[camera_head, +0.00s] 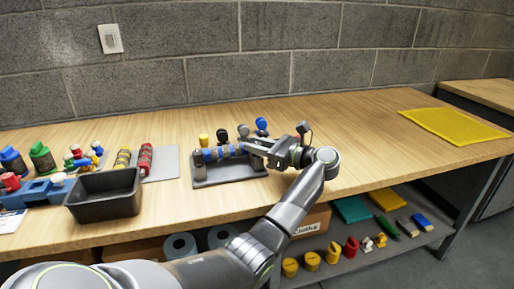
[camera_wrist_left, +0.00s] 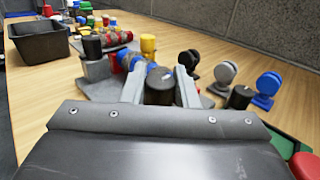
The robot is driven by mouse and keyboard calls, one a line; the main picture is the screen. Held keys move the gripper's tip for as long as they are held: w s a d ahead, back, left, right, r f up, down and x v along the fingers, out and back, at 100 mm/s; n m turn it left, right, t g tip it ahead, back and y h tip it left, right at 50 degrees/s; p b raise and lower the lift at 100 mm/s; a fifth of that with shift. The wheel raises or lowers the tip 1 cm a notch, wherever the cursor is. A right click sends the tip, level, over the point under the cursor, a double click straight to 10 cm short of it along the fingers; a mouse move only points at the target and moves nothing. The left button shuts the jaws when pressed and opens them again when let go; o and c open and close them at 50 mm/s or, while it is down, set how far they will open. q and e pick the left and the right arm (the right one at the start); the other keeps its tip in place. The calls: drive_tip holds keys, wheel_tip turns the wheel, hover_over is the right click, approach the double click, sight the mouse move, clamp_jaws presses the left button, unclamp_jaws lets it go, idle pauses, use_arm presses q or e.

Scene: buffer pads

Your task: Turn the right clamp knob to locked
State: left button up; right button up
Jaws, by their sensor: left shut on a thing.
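The clamp fixture has a dark grey base (camera_head: 228,180) on the wooden table and holds a blue and grey cylinder (camera_head: 222,153). My left gripper (camera_head: 250,147) reaches in from the right, over the fixture's right end. In the left wrist view the right clamp knob (camera_wrist_left: 159,87), a black cylinder, stands between the two light grey fingers, which are shut on it. Any lock marking on it is too small to read. The left clamp knob (camera_wrist_left: 92,47), also black, stands at the fixture's far end. My right gripper is not in view.
Close behind the fixture stand a yellow cylinder (camera_head: 204,140) and round discs on stands, one blue (camera_head: 261,125). A black bin (camera_head: 105,196) sits left of the fixture. A yellow mat (camera_head: 455,125) lies at the right. The table between fixture and mat is mostly clear.

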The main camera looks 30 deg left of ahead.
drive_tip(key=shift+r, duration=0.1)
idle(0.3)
use_arm(q)
drive_tip(key=o, duration=1)
drive_tip(key=shift+c, duration=0.2)
